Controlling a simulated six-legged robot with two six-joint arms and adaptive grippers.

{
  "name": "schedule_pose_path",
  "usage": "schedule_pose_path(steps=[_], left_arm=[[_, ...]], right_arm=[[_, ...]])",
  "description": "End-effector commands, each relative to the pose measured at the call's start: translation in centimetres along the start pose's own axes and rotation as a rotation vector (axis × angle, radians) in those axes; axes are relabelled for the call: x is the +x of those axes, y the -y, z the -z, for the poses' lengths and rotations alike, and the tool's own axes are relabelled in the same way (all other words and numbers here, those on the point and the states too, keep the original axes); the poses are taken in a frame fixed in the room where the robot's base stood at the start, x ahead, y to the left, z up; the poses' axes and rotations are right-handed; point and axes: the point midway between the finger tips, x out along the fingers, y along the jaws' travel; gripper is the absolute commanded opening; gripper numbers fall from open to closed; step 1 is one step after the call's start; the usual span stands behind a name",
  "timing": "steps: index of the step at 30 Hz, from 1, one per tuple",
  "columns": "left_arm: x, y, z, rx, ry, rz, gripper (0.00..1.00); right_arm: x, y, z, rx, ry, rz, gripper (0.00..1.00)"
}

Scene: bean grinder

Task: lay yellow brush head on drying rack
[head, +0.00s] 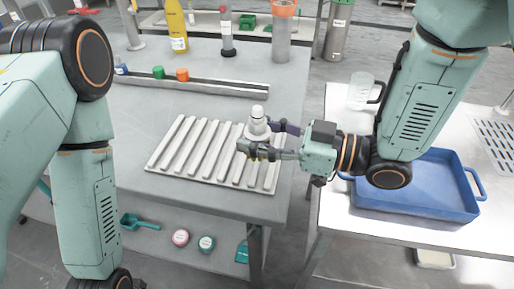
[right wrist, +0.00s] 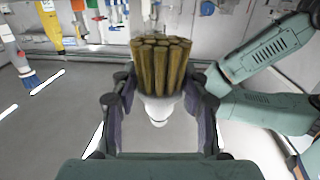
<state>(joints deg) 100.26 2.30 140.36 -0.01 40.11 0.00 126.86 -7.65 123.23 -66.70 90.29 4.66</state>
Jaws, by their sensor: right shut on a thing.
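The drying rack (head: 198,150) is a pale, ribbed panel lying on the grey table. My right gripper (head: 258,134) is over the rack's right end, shut on a brush head (head: 257,122). In the head view the brush head shows as a white stepped body, upright between the fingers. In the right wrist view the brush head (right wrist: 160,65) has a bundle of yellow-brown bristles and a white base between both fingers. I cannot tell how far it is above the rack. My left arm is at the left; its gripper is out of view.
A rail (head: 215,86) with blue, green and orange pieces lies behind the rack. Bottles stand farther back, including a yellow one (head: 176,25). A blue tray (head: 420,205) and a clear jug (head: 361,90) are on the white table at right. The rack's left part is clear.

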Motion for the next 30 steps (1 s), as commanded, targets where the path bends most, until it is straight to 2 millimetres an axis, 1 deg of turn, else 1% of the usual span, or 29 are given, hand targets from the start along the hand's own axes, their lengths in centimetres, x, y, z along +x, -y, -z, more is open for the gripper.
schedule_pose_path(steps=[3, 6, 14, 19, 20, 27, 28, 30], left_arm=[[0.8, 0.0, 0.0, 0.000, 0.000, 0.000, 0.54], [1.2, 0.0, 0.0, 0.000, 0.000, 0.000, 0.54], [1.1, 0.0, 0.0, 0.000, 0.000, 0.000, 0.54], [1.3, 0.0, 0.0, 0.000, 0.000, 0.000, 0.54], [1.3, 0.0, 0.0, 0.000, 0.000, 0.000, 0.54], [1.2, 0.0, 0.0, 0.000, 0.000, 0.000, 0.54], [1.2, 0.0, 0.0, 0.000, 0.000, 0.000, 0.54], [1.2, 0.0, 0.0, 0.000, 0.000, 0.000, 0.54]], right_arm=[[0.1, 0.0, -1.9, 0.004, 0.000, 0.000, 0.15], [0.1, 0.0, -3.1, 0.002, 0.000, 0.000, 0.15], [0.1, 0.0, -3.1, 0.000, 0.000, 0.000, 0.15], [0.1, 0.0, -3.5, 0.001, 0.000, 0.000, 0.15], [0.1, 0.0, -3.6, 0.000, 0.000, 0.000, 0.46], [0.1, 0.0, -3.5, 0.000, 0.000, 0.000, 0.67], [0.1, 0.0, -3.5, 0.000, 0.000, 0.000, 0.68], [0.1, 0.0, -3.5, 0.000, 0.000, 0.000, 0.68]])
